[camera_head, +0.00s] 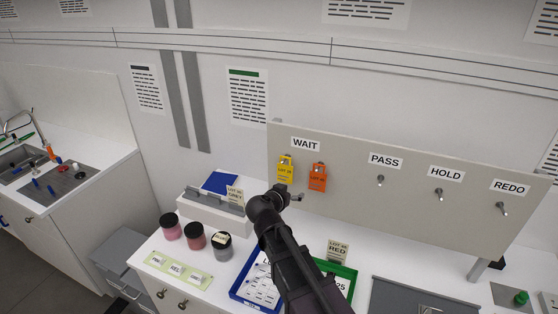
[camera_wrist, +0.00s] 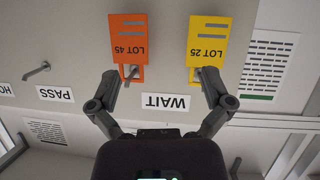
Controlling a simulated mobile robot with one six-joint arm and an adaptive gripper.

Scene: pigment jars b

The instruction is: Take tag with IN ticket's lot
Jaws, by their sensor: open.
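A yellow tag reading LOT 25 (camera_head: 285,170) hangs on the left peg under the WAIT label. An orange tag reading LOT 45 (camera_head: 317,178) hangs to its right. In the wrist view, turned upside down, the orange tag (camera_wrist: 129,38) is at left and the yellow tag (camera_wrist: 207,42) at right. My gripper (camera_wrist: 158,85) is open and empty, its fingers spread in front of the WAIT label (camera_wrist: 166,102). In the head view my gripper (camera_head: 287,194) is just below the yellow tag. A blue tray (camera_head: 238,291) holds a ticket, partly hidden by my arm; its lot is unreadable.
A green tray (camera_head: 350,286) holds a sheet ending in 25, with a LOT 45 RED card (camera_head: 338,250) behind it. A LOT 25 GREY card (camera_head: 234,194) stands on the left. Several jars (camera_head: 195,236) stand on the counter. The PASS (camera_head: 381,181), HOLD (camera_head: 439,195) and REDO (camera_head: 502,208) pegs are empty.

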